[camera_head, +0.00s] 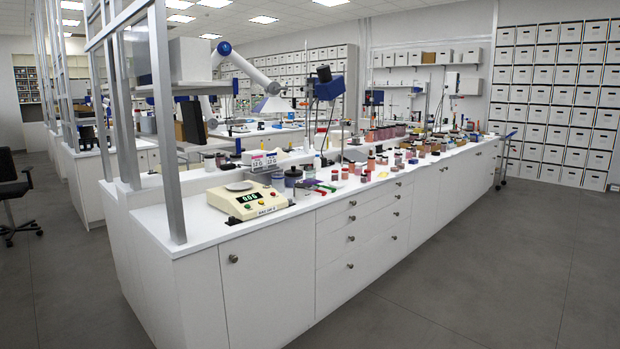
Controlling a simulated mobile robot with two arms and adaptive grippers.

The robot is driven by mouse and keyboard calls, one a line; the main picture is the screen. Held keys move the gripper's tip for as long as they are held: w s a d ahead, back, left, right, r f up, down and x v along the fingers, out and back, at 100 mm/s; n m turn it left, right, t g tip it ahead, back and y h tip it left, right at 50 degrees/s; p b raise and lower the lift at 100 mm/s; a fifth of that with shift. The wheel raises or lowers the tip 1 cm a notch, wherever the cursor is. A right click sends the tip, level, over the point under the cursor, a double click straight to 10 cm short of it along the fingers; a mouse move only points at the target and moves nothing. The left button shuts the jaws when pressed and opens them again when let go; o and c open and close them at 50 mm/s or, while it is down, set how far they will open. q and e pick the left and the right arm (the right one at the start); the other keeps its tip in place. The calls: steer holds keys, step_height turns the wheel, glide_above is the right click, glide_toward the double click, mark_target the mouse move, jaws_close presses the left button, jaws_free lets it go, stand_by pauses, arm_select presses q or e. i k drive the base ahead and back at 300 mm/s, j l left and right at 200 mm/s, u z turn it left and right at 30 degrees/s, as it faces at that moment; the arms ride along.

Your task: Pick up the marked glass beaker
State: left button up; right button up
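I cannot make out a marked glass beaker in the head view; the small items on the bench are too small and crowded to tell one apart. The long white lab bench (195,217) carries many jars and bottles in a row along its top. Neither of my grippers is in view.
A cream digital scale (248,200) stands at the bench's near end, with a dark-blue-banded jar (293,176) behind it. Grey upright posts (166,120) rise at the near left corner. A black chair (14,195) stands far left. Grey floor (470,260) is clear at right.

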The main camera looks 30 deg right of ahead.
mark_target(310, 172)
steer(key=i+l+z, duration=1.4)
steer(key=i+z, duration=0.3)
steer(key=i+l, duration=0.1)
steer(key=i, duration=1.7)
